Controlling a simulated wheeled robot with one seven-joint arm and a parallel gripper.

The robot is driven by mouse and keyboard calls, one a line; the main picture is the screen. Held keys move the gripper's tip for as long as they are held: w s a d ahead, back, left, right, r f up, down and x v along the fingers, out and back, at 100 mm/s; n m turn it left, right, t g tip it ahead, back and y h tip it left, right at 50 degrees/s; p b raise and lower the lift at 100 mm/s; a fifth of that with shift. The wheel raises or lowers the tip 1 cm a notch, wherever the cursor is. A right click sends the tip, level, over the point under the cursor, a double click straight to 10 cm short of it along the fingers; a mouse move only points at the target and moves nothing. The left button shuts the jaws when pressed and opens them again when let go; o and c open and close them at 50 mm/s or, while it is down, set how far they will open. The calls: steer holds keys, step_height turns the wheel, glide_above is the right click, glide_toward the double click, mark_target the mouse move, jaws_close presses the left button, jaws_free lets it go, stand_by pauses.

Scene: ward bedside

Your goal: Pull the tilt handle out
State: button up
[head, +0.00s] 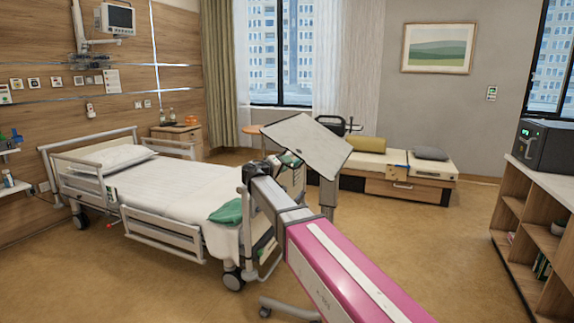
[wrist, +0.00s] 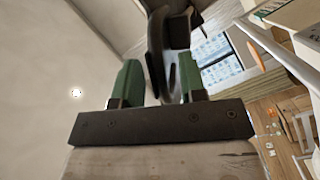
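A tilted pale tabletop (head: 312,140) on a grey stand is beyond the foot of the bed in the head view. My gripper (head: 288,160) is at its lower left edge, largely hidden behind my own wrist. In the wrist view my gripper (wrist: 160,82) shows two green fingers standing apart. A dark curved piece, seemingly the tilt handle (wrist: 157,55), stands between them, close to the left finger. I cannot tell whether both fingers press on it. The pale surface at the left of the wrist view appears to be the tabletop's underside.
The bed (head: 180,190) with a green cloth (head: 227,212) lies left of my arm. A low daybed (head: 380,170) stands behind the table. A shelf unit (head: 530,200) with a black box (head: 543,147) is at the right. Floor between arm and shelf is clear.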

steer(key=v, duration=0.9)
steer(key=shift+s, duration=0.1)
steer(key=s+d+f+g+y, duration=0.2)
steer(key=s+d+f+g, duration=0.15)
steer(key=d+f, duration=0.75)
steer(key=s+d+f+g+y, duration=0.25)
steer(key=d+f+g, duration=0.25)
steer(key=d+f, duration=0.6)
steer(key=s+d+f+m+g+y, duration=0.1)
steer(key=s+d+f+g+y, duration=0.1)
steer(key=s+f, duration=0.6)
steer(key=s+d+f+m+g+y, duration=0.2)
steer(key=s+d+f+g+y, duration=0.1)
steer(key=s+d+f+y, duration=0.2)
steer(key=s+d+f, duration=0.2)
steer(key=s+f, duration=0.1)
steer(key=s, duration=0.1)
steer(key=shift+s, duration=0.35)
